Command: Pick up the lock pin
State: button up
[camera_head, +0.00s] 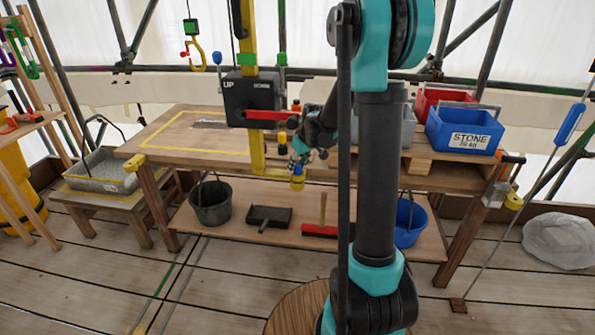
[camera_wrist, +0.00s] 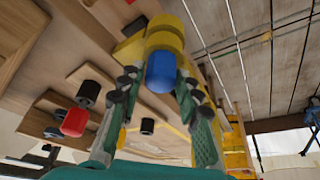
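A blue-capped yellow piece, which looks like the lock pin (camera_wrist: 161,70), sits between my fingertips in the wrist view. In the head view the lock pin (camera_head: 298,170) is small, at the end of the yellow arm, just below the table's front edge. My gripper (camera_wrist: 156,84) is open, with a finger on each side of the blue cap. A gap shows on the left; whether the right finger touches is unclear. In the head view my gripper (camera_head: 302,154) is just above the pin and partly hides it.
A yellow mast (camera_head: 257,150) with a black box (camera_head: 250,92) and red lever (camera_head: 270,115) stands close left. The wooden workbench (camera_head: 180,135) lies behind. A blue stone bin (camera_head: 463,128) stands at right. Below are a dark bucket (camera_head: 211,203) and a blue bucket (camera_head: 409,222).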

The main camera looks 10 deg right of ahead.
grip_shut()
jog(key=shift+r, duration=0.15)
